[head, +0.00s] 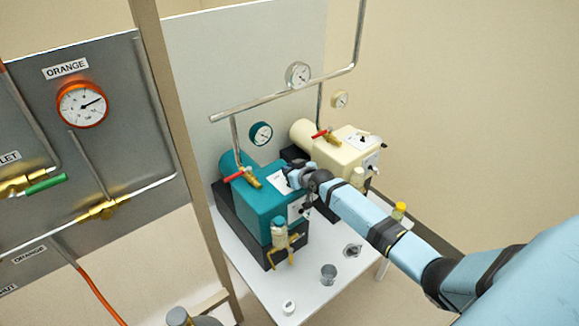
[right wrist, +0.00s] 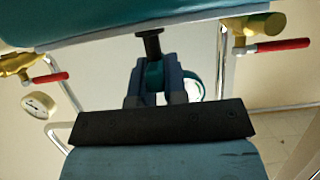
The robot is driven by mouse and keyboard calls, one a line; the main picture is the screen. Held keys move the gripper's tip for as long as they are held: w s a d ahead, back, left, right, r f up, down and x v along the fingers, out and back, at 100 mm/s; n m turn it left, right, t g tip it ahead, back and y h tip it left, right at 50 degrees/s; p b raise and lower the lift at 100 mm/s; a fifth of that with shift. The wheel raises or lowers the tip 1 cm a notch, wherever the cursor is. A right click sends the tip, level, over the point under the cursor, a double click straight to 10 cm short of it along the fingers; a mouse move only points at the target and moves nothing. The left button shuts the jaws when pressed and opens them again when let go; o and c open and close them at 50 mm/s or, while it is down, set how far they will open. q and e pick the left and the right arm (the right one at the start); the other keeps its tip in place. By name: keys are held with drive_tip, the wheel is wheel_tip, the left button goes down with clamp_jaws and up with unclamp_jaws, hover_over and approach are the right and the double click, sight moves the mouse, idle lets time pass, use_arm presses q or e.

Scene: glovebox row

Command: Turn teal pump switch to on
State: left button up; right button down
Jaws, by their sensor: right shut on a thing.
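The teal pump (head: 262,205) stands on the white bench beside a cream pump. My right gripper (head: 300,178) is at the top of the teal pump, by its white label plate (head: 280,181). In the right wrist view the pump's teal body (right wrist: 130,22) fills the top edge. The black pump switch (right wrist: 152,42) sticks out from it towards my right gripper (right wrist: 160,72), whose fingers are shut on it. The switch's tip is hidden between the fingers, and I cannot read its setting. My left gripper is not in view.
The cream pump (head: 345,148) stands close behind, right of the teal one. Red-handled valves (head: 238,174) sit near the pump tops. A panel (head: 110,150) with an orange gauge stands left.

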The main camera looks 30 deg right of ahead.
drive_tip(key=c, duration=1.2)
unclamp_jaws()
drive_tip(key=shift+o, duration=0.2)
drive_tip(key=shift+s, duration=0.1)
drive_tip(key=b+v, duration=0.1)
drive_tip(key=v, duration=1.2)
drive_tip(key=shift+s+r, duration=0.2)
drive_tip(key=shift+s, duration=0.1)
